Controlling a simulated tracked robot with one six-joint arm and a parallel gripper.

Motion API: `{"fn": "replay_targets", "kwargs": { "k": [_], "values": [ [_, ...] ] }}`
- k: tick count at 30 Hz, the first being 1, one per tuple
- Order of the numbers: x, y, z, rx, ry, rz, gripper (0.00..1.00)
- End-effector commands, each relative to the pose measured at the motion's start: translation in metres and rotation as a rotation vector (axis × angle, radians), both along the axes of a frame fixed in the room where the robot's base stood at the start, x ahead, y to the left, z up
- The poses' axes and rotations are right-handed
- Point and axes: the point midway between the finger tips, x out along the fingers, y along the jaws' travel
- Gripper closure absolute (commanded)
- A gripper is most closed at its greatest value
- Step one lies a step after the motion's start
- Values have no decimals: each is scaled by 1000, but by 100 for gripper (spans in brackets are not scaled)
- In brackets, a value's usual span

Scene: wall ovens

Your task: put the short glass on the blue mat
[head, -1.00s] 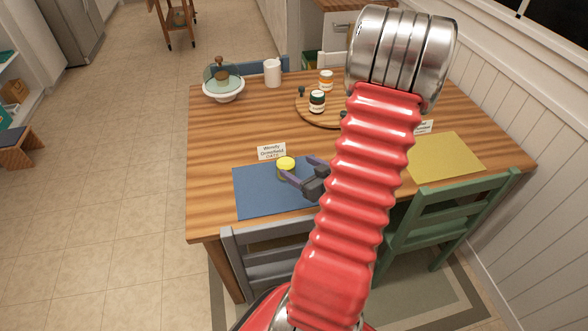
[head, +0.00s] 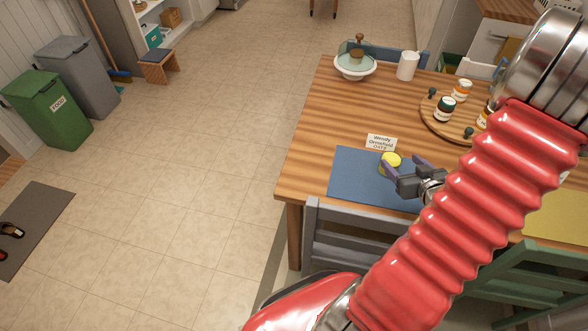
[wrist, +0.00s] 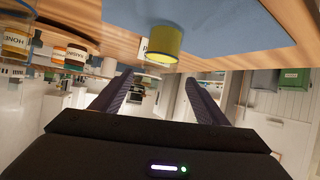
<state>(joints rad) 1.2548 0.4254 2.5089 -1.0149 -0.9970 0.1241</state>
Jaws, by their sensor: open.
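The short glass (head: 390,163), yellow-green, stands upright on the blue mat (head: 350,180) near its back edge. My gripper (head: 410,165) is at the glass's right side in the head view, its jaws open. In the wrist view the glass (wrist: 164,44) and the blue mat (wrist: 220,25) appear upside down. There the glass is beyond the fingertips of my gripper (wrist: 160,82), with a visible gap between them. My arm hides part of the table on the right.
A name card (head: 381,142) stands just behind the glass. A round wooden tray (head: 437,122) with several jars is at the back right. A covered bowl (head: 354,65) and a white canister (head: 407,66) are at the back. A grey chair (head: 350,235) is at the front.

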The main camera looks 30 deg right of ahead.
Motion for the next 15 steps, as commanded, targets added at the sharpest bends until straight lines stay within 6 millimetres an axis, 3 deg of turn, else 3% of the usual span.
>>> {"fn": "replay_targets", "kwargs": {
  "k": [8,15],
  "values": [
    [40,11,38,-103,164,-8,32],
    [65,38,78,-154,269,-33,32]
  ]
}}
